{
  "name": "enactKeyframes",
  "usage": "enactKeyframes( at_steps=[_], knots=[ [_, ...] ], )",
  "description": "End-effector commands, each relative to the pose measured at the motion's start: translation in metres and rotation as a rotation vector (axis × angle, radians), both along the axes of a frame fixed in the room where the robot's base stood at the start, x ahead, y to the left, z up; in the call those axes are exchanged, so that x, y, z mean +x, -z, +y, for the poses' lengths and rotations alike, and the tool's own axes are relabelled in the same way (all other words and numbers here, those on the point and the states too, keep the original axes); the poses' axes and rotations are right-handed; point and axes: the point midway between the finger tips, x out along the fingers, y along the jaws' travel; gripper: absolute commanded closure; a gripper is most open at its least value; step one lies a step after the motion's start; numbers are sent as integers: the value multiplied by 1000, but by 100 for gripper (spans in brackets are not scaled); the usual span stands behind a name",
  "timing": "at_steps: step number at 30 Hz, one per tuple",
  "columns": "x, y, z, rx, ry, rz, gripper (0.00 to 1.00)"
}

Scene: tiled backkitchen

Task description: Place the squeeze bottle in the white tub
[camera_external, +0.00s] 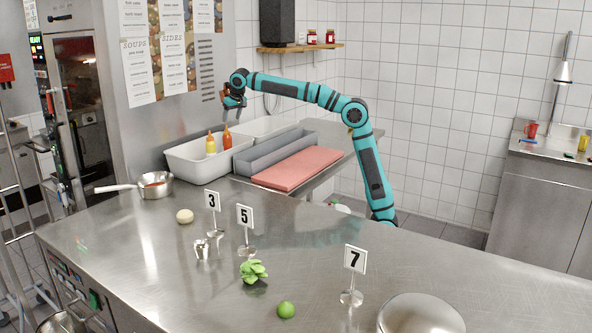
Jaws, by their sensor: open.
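Two squeeze bottles stand upright in the white tub (190,165) at the back left of the counter. One is a yellow bottle (211,144) and the other is a red bottle (227,138), side by side with their tips above the rim. Their bases are hidden by the tub's front wall. My gripper (224,104) is open and points down above the tub, a little over the red bottle's tip. It appears apart from both bottles.
A grey divided bin (262,152) and a red cutting board (298,168) lie right of the tub. A saucepan (155,185) stands to its left. Number stands (245,217), lettuce (253,271) and a lime (286,310) are on the front counter. A wall shelf (300,47) hangs behind my arm.

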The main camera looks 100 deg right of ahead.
Motion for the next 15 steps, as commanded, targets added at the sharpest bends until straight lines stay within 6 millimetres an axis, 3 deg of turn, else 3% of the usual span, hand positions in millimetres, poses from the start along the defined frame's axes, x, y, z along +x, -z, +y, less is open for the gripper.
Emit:
enactKeyframes(
  at_steps=[10, 15],
  knots=[
    [-2, -4, 3, -1, -3, -3, 34],
    [-13, -14, 24, -21, -54, -43, 34]
  ],
)
